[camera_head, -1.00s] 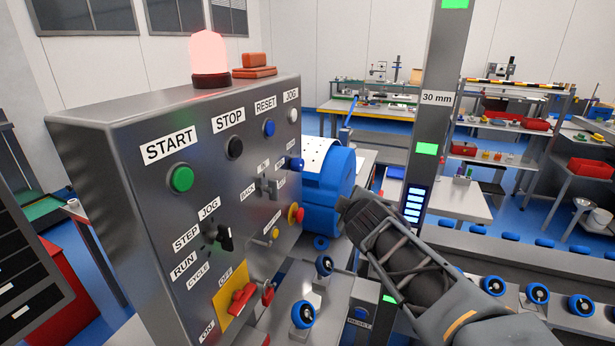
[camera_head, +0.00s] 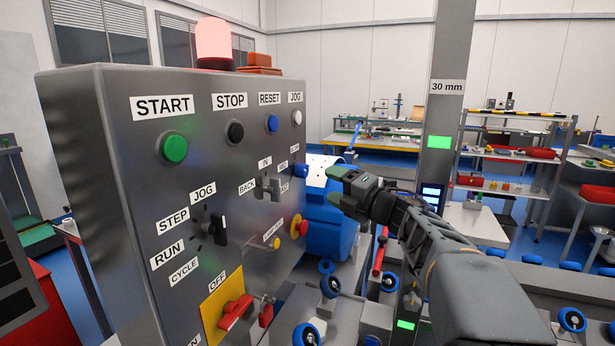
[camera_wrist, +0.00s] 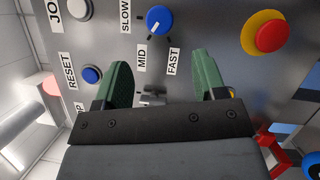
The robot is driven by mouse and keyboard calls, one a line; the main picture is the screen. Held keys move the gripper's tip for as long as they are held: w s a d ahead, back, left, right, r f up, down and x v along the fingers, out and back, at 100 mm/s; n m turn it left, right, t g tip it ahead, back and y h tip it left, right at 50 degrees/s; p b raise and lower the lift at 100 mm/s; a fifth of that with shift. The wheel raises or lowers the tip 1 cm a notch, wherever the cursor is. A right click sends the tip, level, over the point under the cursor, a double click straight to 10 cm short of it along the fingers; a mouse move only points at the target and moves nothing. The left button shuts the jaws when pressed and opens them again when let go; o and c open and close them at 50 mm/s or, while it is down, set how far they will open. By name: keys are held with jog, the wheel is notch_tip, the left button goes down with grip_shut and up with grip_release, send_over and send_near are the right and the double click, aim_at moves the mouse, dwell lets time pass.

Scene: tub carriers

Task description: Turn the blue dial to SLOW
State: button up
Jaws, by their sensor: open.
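The blue dial (camera_wrist: 159,20) is on the grey control panel, at the top middle of the wrist view, with the labels SLOW (camera_wrist: 125,15), MID (camera_wrist: 142,58) and FAST (camera_wrist: 172,62) around it. Its white mark appears to point toward MID. In the head view the dial (camera_head: 301,170) sticks out near the panel's right edge. My gripper (camera_wrist: 161,74) is open and empty, its green fingers apart and short of the dial. In the head view my gripper (camera_head: 336,187) is just right of the dial, not touching it.
The panel (camera_head: 120,220) also carries a red-and-yellow stop button (camera_wrist: 268,35), a white JOG button (camera_wrist: 79,8), a blue RESET button (camera_wrist: 91,75) and a small lever (camera_head: 268,188) close by. A blue machine drum (camera_head: 330,232) stands behind my gripper.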

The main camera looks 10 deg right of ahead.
aim_at(305, 173)
jog(key=p+x, duration=0.1)
jog(key=x, duration=0.8)
jog(key=shift+w+a, duration=0.15)
